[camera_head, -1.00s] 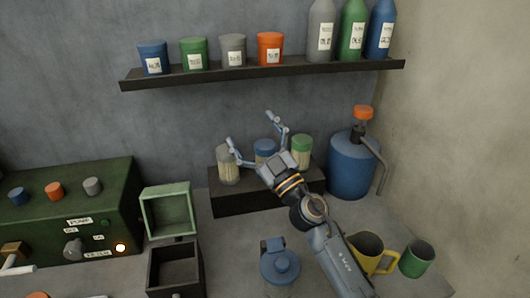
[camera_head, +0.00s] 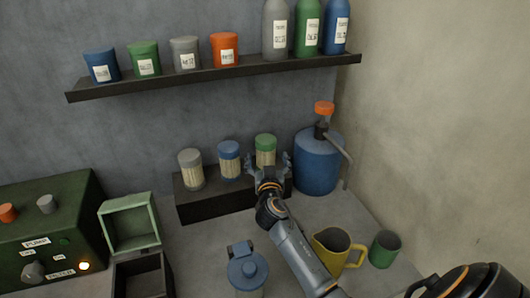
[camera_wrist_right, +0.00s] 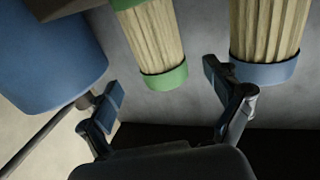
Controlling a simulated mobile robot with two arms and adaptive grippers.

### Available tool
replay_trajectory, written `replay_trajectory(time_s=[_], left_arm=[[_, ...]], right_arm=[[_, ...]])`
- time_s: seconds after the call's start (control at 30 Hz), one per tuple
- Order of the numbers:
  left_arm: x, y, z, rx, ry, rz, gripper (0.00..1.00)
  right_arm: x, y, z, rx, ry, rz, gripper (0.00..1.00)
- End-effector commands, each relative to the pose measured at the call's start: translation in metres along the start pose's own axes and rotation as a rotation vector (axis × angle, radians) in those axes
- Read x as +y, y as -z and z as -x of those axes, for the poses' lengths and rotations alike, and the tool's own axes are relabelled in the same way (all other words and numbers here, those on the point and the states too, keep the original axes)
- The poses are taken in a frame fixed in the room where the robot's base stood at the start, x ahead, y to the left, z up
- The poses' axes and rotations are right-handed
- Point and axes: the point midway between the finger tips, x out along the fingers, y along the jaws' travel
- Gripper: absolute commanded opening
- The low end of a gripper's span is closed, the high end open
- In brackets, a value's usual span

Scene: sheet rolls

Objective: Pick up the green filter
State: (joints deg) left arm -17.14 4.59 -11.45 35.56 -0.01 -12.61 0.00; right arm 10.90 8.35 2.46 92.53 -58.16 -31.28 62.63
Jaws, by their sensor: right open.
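The green filter (camera_head: 265,150) is a pleated cream cylinder with green end caps. It stands upright at the right end of a dark block on the counter. My right gripper (camera_head: 268,165) is open in front of it and hides its lower part in the head view. In the right wrist view the green filter (camera_wrist_right: 160,50) shows beyond and between the two spread fingers (camera_wrist_right: 165,105), apart from both as far as I can see. My left gripper is not seen.
The blue filter (camera_head: 229,163) stands close left of the green one, near one finger in the wrist view. A grey filter (camera_head: 191,170) is farther left. A blue pump jug (camera_head: 316,165) stands right. A shelf (camera_head: 215,76) hangs above.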

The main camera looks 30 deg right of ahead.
Motion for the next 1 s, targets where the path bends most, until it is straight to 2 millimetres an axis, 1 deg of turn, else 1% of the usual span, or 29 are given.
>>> replay_trajectory(time_s=[0.03, 0.27, 0.43, 0.6, 0.7, 0.93, 0.97, 1.0], left_arm=[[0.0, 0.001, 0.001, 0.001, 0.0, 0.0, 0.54], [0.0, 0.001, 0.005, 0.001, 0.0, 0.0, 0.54], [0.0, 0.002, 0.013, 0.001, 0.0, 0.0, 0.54], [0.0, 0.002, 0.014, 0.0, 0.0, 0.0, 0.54], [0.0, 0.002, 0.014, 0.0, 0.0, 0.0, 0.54], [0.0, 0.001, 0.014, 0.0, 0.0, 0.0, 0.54], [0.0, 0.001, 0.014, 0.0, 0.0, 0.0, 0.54], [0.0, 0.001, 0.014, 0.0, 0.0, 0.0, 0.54]], right_arm=[[0.0, 0.001, -0.005, 0.001, 0.0, 0.001, 0.9], [0.0, 0.002, -0.018, 0.002, 0.0, 0.002, 0.9], [-0.001, 0.001, -0.039, 0.001, -0.001, 0.003, 0.9], [-0.002, -0.002, -0.056, 0.001, 0.001, 0.001, 0.9], [-0.001, -0.002, -0.06, 0.002, 0.001, 0.0, 0.9], [-0.001, -0.002, -0.061, 0.001, 0.001, 0.0, 0.9], [-0.001, -0.002, -0.061, 0.001, 0.001, 0.0, 0.84], [-0.001, -0.002, -0.061, 0.001, 0.001, 0.0, 0.76]])
